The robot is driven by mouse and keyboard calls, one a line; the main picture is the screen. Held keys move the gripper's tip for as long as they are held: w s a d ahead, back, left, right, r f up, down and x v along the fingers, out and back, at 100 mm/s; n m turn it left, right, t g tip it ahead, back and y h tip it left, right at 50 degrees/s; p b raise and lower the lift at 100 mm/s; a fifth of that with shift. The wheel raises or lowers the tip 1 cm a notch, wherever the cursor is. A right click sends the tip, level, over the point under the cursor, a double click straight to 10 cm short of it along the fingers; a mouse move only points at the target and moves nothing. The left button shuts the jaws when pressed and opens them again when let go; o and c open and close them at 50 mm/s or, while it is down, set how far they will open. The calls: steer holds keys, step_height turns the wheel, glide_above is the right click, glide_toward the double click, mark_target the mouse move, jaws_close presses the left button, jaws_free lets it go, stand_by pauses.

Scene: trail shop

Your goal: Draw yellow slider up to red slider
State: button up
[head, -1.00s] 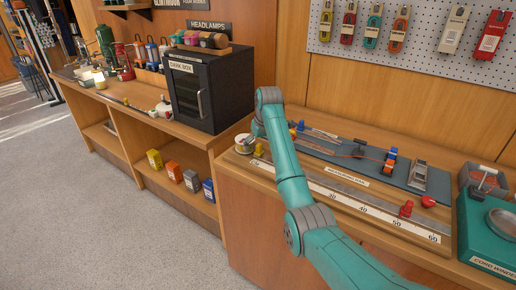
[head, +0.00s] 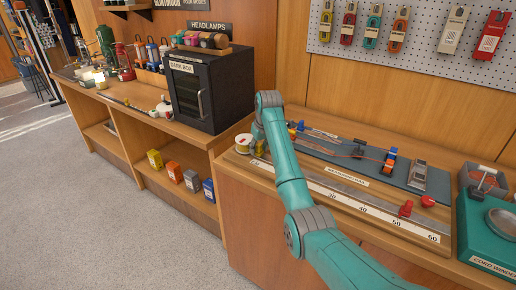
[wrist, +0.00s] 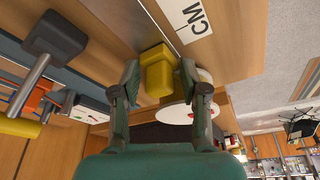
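The yellow slider (wrist: 156,75) sits at the low end of the measuring rail and lies between my two fingertips in the wrist view. In the head view only a bit of it shows beneath my gripper (head: 259,146). In the wrist view my gripper (wrist: 158,78) is open around the slider, with narrow gaps beside it. The red slider (head: 406,209) stands far along the rail to the right, between the 50 and 60 marks. The white scale (head: 380,217) runs along the rail's front.
A white cord spool (head: 243,144) stands just left of my gripper. A blue-grey mat (head: 340,160) with an orange cord and clamps lies behind the rail. A red ball knob (head: 428,201) is near the red slider. A green cord winder (head: 480,240) stands at the right.

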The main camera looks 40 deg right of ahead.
steer(key=shift+d+f, duration=0.1)
steer(key=shift+f, duration=0.05)
jaws_close()
steer(key=shift+c, duration=0.4)
jaws_free()
steer(key=shift+s+d+f, duration=0.15)
steer(key=shift+s+d, duration=0.05)
steer(key=shift+s, duration=0.2)
steer(key=shift+s+d, duration=0.3)
steer(key=shift+s, duration=0.6)
steer(key=shift+s+d, duration=0.3)
steer(key=shift+s, duration=0.55)
steer(key=shift+s+d, duration=0.1)
steer(key=shift+s, duration=0.2)
steer(key=shift+s+f, duration=0.1)
steer(key=shift+s+d, duration=0.3)
steer(key=shift+s, duration=0.45)
steer(key=shift+s+d, duration=0.25)
steer(key=shift+s, duration=0.45)
steer(key=shift+s+d, duration=0.3)
steer(key=shift+s, duration=0.45)
steer(key=shift+s+d, duration=0.25)
steer(key=shift+s, duration=0.55)
steer(key=shift+s+d, duration=0.3)
steer(key=shift+s, duration=0.45)
steer(key=shift+s+d, duration=0.25)
steer(key=shift+s, duration=0.55)
